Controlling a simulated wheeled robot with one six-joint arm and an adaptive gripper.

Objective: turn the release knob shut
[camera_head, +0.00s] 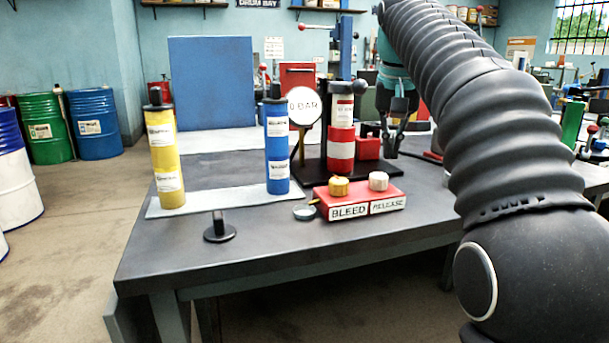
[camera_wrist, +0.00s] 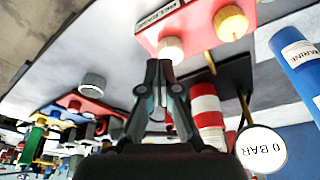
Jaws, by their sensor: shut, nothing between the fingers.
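The release knob (camera_head: 378,181) is a pale, ridged knob on top of the red valve box (camera_head: 362,204), above the RELEASE label. It also shows in the wrist view (camera_wrist: 171,49), just beyond my fingertips. The gold bleed knob (camera_head: 339,187) sits to its left on the same box, and in the wrist view (camera_wrist: 230,22) it is at the upper right. My gripper (camera_wrist: 158,66) is shut and empty, its fingertips close together. In the head view my gripper (camera_head: 391,152) hangs behind and above the box, apart from the release knob.
A round gauge (camera_head: 303,106) reads 0 BAR. A red-and-white cylinder (camera_head: 341,150) stands on a black base behind the box. Blue (camera_head: 277,148) and yellow (camera_head: 165,158) cylinders stand on a pale strip to the left. The table front is mostly clear.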

